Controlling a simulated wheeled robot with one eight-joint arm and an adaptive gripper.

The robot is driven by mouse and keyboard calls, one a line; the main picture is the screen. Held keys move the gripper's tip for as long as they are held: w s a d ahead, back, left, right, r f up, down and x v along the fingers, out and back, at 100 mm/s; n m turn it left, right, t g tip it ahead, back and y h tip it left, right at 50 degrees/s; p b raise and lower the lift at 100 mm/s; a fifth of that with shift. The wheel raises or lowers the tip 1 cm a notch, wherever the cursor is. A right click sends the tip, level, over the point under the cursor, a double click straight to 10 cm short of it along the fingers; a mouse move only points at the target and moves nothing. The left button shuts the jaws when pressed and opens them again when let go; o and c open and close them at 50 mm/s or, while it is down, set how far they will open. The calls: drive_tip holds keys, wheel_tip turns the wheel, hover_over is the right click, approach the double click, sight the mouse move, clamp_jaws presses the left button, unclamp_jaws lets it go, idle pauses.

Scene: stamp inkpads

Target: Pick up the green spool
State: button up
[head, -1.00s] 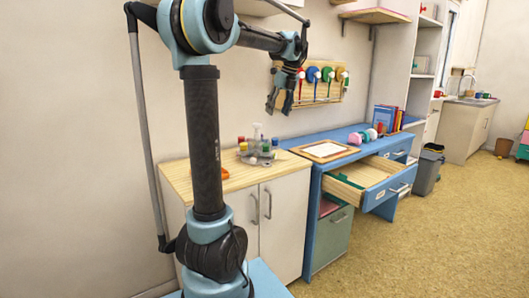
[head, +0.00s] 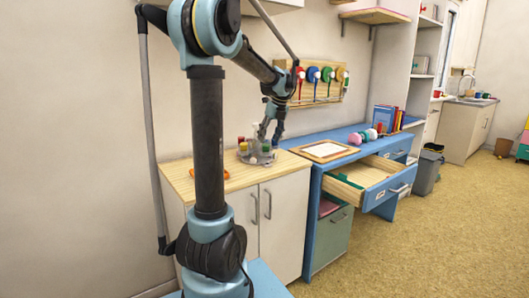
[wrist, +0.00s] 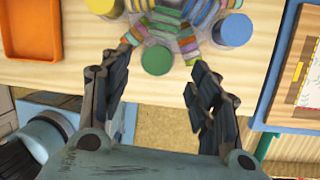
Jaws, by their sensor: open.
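In the wrist view, a green round-topped piece (wrist: 157,59), which I take for the green spool, stands at the near side of a clear holder with several coloured pieces. My gripper (wrist: 158,72) is open and empty, with one finger on each side of the green piece in the picture. I cannot tell how high above it the fingertips are. In the head view, my gripper (head: 269,137) is low over the group of coloured pieces on the wooden cabinet top (head: 190,178). My fingers partly hide that group.
A yellow piece (wrist: 101,6) and a blue piece (wrist: 233,29) stand close on either side. An orange tray (wrist: 30,30) lies to the left. The blue desk (head: 300,141) with an open drawer (head: 350,186) is to the right. A wall rack (head: 336,97) holds coloured round items.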

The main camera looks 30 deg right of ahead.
sight(266, 144)
drive_tip(key=shift+x, duration=1.95)
drive_tip(key=shift+w+a+r, duration=0.1)
drive_tip(key=shift+w, duration=0.05)
drive_tip(key=shift+c, duration=0.2)
drive_tip(key=c, duration=0.9)
drive_tip(key=shift+c, duration=0.2)
drive_tip(key=shift+r, duration=0.15)
